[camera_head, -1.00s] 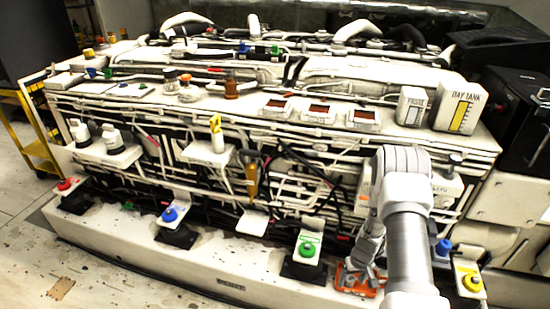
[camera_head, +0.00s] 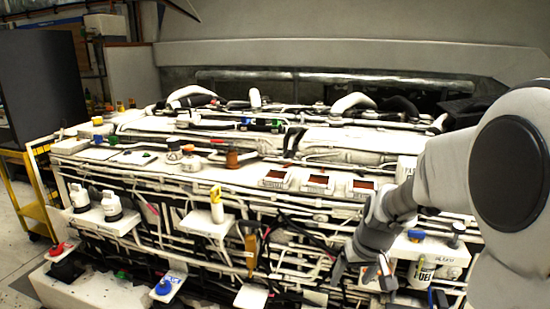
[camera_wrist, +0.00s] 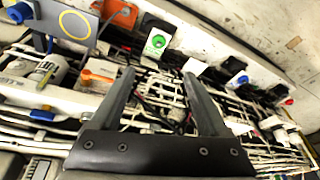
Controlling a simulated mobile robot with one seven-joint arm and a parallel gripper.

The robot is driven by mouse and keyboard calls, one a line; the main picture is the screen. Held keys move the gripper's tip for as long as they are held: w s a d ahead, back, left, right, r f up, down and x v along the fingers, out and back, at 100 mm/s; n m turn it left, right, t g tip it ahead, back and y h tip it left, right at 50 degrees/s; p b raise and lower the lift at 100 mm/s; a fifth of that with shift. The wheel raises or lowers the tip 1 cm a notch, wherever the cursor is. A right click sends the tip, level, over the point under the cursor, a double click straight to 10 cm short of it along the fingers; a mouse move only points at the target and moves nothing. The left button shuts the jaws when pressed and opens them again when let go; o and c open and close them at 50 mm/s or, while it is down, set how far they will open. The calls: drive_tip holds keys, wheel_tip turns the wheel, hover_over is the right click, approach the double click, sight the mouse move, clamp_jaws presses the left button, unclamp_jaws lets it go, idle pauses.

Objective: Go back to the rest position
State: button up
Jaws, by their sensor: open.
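My gripper (camera_head: 364,272) is in front of the right part of the engine-like block (camera_head: 170,232) in the head view. Its two dark fingers are apart. The wrist view shows the gripper (camera_wrist: 159,75) open, with nothing held between the fingers. My arm comes in from the right and covers the block's right end. Beyond the fingers in the wrist view are a green knob (camera_wrist: 157,41) on a white plate and an orange object (camera_wrist: 98,78) to its left.
A spray bottle (camera_head: 216,205) and two white bottles (camera_head: 96,204) stand on ledges further left. A red knob (camera_head: 60,248) and a blue knob (camera_head: 163,287) are low at the front. A yellow cart (camera_head: 35,205) is at far left.

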drive_tip(key=s+a+r+t, duration=0.1)
drive_tip(key=s+a+r, duration=0.1)
drive_tip(key=s+r, duration=0.6)
drive_tip(key=s+a+r+t, duration=0.1)
drive_tip(key=s+r, duration=0.4)
drive_tip(key=s, duration=0.8)
wheel_tip(320, 180, up, 14)
drive_tip(key=p, duration=1.3)
drive_tip(key=shift+f+m+h+p, duration=0.25)
drive_tip(key=shift+m+h+p, duration=0.1)
drive_tip(key=shift+m+h, duration=0.05)
